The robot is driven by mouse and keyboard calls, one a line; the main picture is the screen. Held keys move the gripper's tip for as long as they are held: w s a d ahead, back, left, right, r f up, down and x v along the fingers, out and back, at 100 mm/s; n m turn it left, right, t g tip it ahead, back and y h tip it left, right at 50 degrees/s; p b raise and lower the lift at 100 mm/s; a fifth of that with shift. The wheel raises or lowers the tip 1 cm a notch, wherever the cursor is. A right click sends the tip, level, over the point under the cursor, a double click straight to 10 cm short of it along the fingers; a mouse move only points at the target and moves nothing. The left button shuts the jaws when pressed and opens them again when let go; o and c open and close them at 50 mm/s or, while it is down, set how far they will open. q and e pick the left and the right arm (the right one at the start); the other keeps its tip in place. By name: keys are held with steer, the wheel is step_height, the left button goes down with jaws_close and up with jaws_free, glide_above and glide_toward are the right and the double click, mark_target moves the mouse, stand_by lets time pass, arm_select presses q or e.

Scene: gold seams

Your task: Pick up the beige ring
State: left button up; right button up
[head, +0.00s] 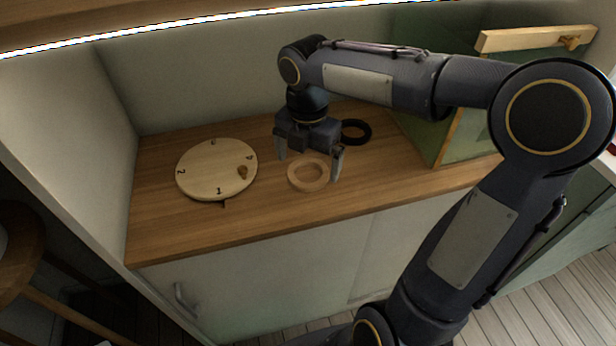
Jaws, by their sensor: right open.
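The beige ring (296,183) lies flat on the wooden counter, near the middle of the head view. My right gripper (309,167) points down over it with its jaws open. One finger shows at the ring's left and the other at its right, overlapping its right edge in the picture. I cannot tell how high the fingertips are above the counter. Nothing is between the fingers except the ring below or at their tips. My left gripper is not in view.
A black ring (362,138) lies just behind and right of my gripper, partly hidden by it. A round numbered wooden disc (212,168) lies to the left. A green cabinet (464,139) stands at the right. The front left counter (165,235) is clear.

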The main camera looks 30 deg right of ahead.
step_height(320, 180, down, 2)
steer(key=shift+r, duration=0.1)
steer(key=c, duration=1.1)
steer(key=shift+o, duration=0.2)
steer(key=shift+r, duration=0.1)
